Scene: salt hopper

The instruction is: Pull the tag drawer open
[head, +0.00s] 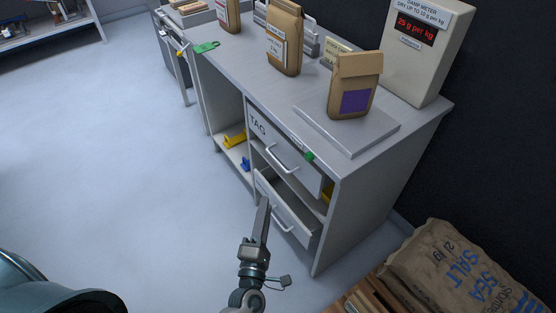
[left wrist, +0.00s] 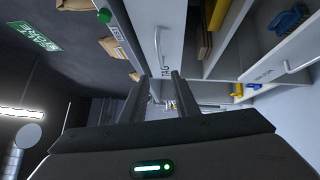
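The tag drawer (head: 268,134) is the upper drawer of the grey cabinet, marked TAG, with a pale bar handle (head: 281,160). In the head view it looks shut or nearly so. In the left wrist view its white front and handle (left wrist: 157,46) lie ahead of the fingers, near the TAG lettering. My left gripper (head: 264,204) is below and in front of that handle, beside the lower drawer in the head view. Its two fingers (left wrist: 160,78) are apart with nothing between them, and they do not hold the handle. My right gripper is not in view.
The lower drawer (head: 287,215) stands partly out beneath the tag drawer. Paper bags (head: 285,42) and a flat plate (head: 345,128) with another bag are on the cabinet top. A damp meter (head: 424,55) stands behind. A salt sack (head: 455,265) lies at right. The left floor is clear.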

